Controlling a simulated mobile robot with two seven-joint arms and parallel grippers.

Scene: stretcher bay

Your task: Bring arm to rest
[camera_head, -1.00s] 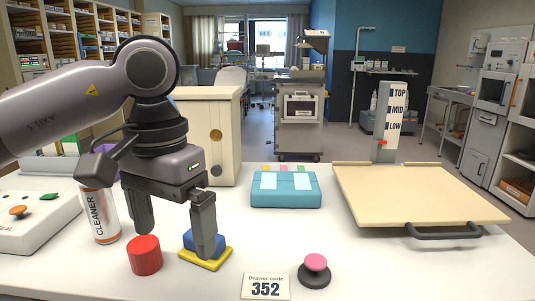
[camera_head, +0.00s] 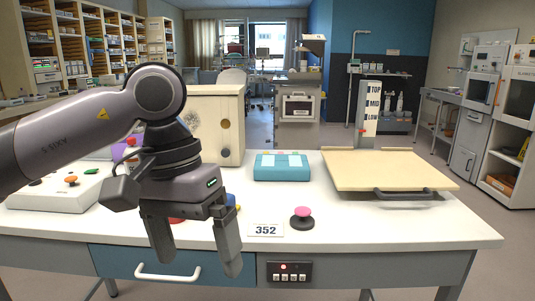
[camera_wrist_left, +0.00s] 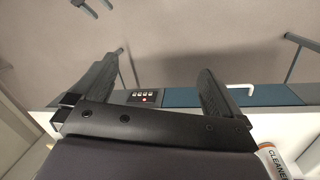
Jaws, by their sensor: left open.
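My left gripper (camera_head: 198,258) hangs from the left arm in front of the table's front edge in the head view, fingers pointing down. Its two fingers stand apart with nothing between them. In the left wrist view the open fingers (camera_wrist_left: 160,85) show over the floor beyond the table front. A red cylinder (camera_head: 176,220) is mostly hidden behind the gripper. Only a sliver of a blue block (camera_head: 231,200) shows beside the gripper.
The white table (camera_head: 350,225) carries a 352 card (camera_head: 266,230), a pink-topped button (camera_head: 302,214), a teal box (camera_head: 281,167) and a beige board (camera_head: 385,170). Below are a blue drawer (camera_head: 120,268) and a keypad (camera_head: 289,272). The cleaner bottle (camera_wrist_left: 272,160) shows in the wrist view.

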